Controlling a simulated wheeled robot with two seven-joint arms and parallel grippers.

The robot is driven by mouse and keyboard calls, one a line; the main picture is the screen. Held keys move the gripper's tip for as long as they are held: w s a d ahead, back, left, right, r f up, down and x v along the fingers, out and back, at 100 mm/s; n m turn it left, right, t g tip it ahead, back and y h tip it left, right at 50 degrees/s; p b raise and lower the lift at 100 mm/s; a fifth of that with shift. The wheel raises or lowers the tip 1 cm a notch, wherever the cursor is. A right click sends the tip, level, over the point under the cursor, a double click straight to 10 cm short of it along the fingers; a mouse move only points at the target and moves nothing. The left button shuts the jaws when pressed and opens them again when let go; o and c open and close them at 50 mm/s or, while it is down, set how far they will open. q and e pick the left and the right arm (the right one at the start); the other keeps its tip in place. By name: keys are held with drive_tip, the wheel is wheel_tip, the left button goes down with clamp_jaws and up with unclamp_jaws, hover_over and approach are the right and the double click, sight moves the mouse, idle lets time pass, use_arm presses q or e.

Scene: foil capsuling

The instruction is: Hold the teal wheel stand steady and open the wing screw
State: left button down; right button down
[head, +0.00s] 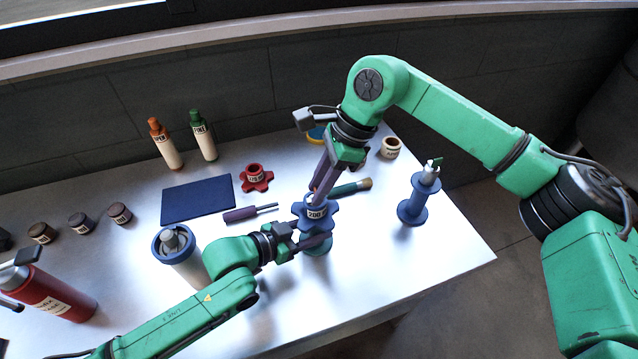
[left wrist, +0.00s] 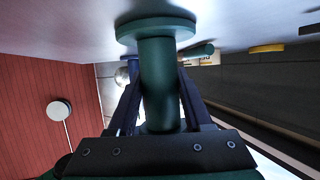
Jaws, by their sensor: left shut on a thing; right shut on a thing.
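The teal wheel stand (head: 318,248) stands upright near the front of the table, mostly covered in the head view by a blue lobed wheel (head: 317,211) with a pale label reading 200. In the left wrist view its post (left wrist: 158,85) and round base (left wrist: 155,27) show clearly. My left gripper (head: 312,243) is shut around the post, below the wheel; its fingers also show in the left wrist view (left wrist: 158,100). My right gripper (head: 319,193) comes down from above and is shut at the wheel's top centre. The wing screw is hidden there between its fingers.
A white canister (head: 184,262) stands close to my left arm. The front right table is clear.

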drive_tip(key=m+t, duration=0.1)
drive_tip(key=m, duration=0.3)
drive_tip(key=shift+s+t, duration=0.15)
drive_tip(key=shift+t, duration=0.25)
drive_tip(key=m+t, duration=0.1)
drive_tip(key=m, duration=0.3)
drive_tip(key=shift+s, duration=0.1)
drive_tip(key=m, duration=0.2)
drive_tip(key=m+t+h, duration=0.1)
drive_tip(key=m, duration=0.1)
drive_tip(key=shift+a+t+h, duration=0.15)
drive_tip(key=shift+t+h, duration=0.15)
drive_tip(key=shift+s+m+t+h, duration=0.1)
drive_tip(key=shift+m+t+h, duration=0.35)
drive_tip(key=shift+m, duration=1.35)
drive_tip(key=shift+m+h, duration=0.25)
drive_tip(key=shift+m, duration=0.05)
drive_tip(key=c, duration=0.6)
unclamp_jaws()
drive_tip(key=shift+c, duration=0.2)
drive_tip(key=shift+r, duration=0.1)
